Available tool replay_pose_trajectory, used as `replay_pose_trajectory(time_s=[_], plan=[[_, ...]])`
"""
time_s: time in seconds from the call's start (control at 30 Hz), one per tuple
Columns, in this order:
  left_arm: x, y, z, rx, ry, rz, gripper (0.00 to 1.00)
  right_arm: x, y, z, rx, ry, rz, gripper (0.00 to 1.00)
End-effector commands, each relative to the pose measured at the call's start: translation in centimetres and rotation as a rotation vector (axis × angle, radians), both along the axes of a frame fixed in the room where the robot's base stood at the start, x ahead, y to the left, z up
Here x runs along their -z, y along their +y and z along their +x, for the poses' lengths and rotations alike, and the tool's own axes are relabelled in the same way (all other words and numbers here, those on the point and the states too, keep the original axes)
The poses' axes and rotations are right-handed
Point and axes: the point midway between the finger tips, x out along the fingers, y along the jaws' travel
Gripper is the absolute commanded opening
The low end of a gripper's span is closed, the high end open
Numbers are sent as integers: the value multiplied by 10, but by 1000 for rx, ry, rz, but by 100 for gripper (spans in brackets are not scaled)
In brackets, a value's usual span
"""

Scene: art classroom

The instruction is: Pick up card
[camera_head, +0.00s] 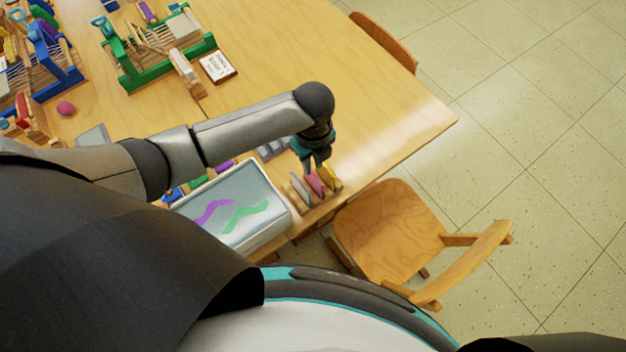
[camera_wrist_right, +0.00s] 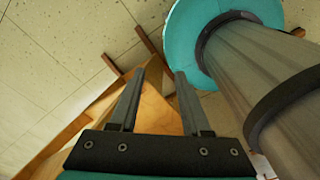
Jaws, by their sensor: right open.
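My left gripper (camera_head: 316,162) points down just above a small wooden rack (camera_head: 300,196) near the table's front edge. Its dark fingers look apart, with nothing clearly between them. A pink piece (camera_head: 315,185) stands in the rack under the fingers, with a yellow piece (camera_head: 330,177) to its right and a grey piece to its left; I cannot tell which are cards. A white card (camera_head: 218,66) with dark lettering and a brown edge lies farther back on the table. My right gripper (camera_wrist_right: 160,85) is open and empty in the right wrist view, away from the rack.
A grey tray (camera_head: 275,232) with purple and green squiggles lies left of the rack. A wooden chair (camera_head: 390,225) stands at the table's front edge. Small looms, a green one (camera_head: 165,75) among them, stand at the back left. The table's right part (camera_head: 380,115) is clear.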

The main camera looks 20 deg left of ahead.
Motion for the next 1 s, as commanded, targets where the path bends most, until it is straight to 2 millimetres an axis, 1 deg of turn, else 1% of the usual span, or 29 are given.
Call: replay_pose_trajectory(time_s=[0.03,0.17,0.33,0.47,0.6,0.77,0.8,1.0], plan=[[4,0,0,0,1,1,24,1,0,7,0,-11,0,48],[12,-1,-2,-1,1,0,24,1,1,17,0,-29,3,48],[38,-2,-6,-1,4,0,24,6,1,17,0,-30,4,48],[52,-2,-5,-2,1,0,24,10,1,15,0,-27,3,48],[57,-1,-5,-1,-1,1,24,11,0,12,1,-22,2,48],[57,-1,-5,0,-1,1,24,11,0,10,1,-18,1,48],[57,-1,-5,0,-1,1,23,11,0,10,1,-18,1,48],[57,-1,-5,-1,-1,1,0,11,0,9,2,-16,1,48]])
